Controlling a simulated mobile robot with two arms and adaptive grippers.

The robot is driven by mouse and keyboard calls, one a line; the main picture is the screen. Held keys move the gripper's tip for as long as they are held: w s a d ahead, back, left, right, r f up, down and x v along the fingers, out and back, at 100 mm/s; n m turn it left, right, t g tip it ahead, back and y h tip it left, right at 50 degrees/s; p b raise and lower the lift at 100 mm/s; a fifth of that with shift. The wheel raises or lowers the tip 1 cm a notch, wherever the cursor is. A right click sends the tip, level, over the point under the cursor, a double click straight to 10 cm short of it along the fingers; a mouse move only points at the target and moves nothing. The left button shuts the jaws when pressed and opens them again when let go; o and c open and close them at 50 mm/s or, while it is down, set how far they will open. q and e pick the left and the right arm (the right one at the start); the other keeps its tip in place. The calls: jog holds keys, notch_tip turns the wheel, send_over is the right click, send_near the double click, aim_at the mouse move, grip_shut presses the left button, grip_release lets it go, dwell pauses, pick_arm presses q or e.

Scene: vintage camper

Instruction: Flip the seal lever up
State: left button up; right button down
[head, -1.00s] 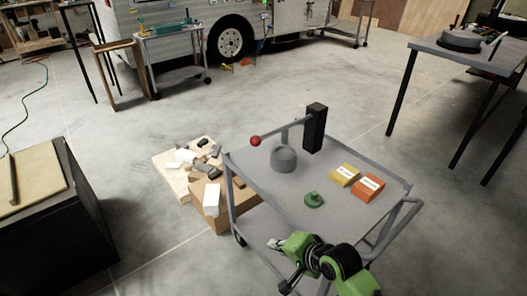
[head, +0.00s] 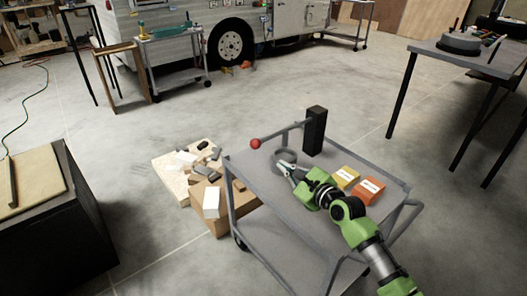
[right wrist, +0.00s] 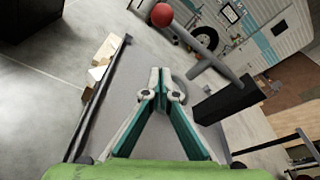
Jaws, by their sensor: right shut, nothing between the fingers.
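The seal lever (head: 278,134) is a grey bar with a red ball knob (head: 256,143) at its left end. It reaches left from a black upright block (head: 315,131) on the grey cart. The knob also shows at the top of the right wrist view (right wrist: 162,15), with the bar (right wrist: 203,52) running down to the right. My right gripper (head: 284,168) is shut and empty, low over the cart in front of the grey round part (head: 287,156), which it partly hides. In the right wrist view its closed fingertips (right wrist: 160,72) sit below the knob, apart from it. My left gripper is not in view.
Yellow (head: 346,176) and orange (head: 369,190) boxes lie on the cart (head: 287,225), right of my arm. A cardboard box (head: 209,218) and a board with loose pieces lie on the floor at left. Open floor lies beyond the cart.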

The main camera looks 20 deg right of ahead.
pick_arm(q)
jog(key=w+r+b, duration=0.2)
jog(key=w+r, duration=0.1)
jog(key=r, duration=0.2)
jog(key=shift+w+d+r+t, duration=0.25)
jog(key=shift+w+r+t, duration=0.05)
pick_arm(e)
jog(key=w+a+r, duration=0.1)
jog(key=w+a, duration=0.3)
jog(key=w, duration=0.4)
jog(key=shift+w+r, duration=0.15)
jog(key=shift+w, duration=0.05)
jog(key=shift+w+r, duration=0.1)
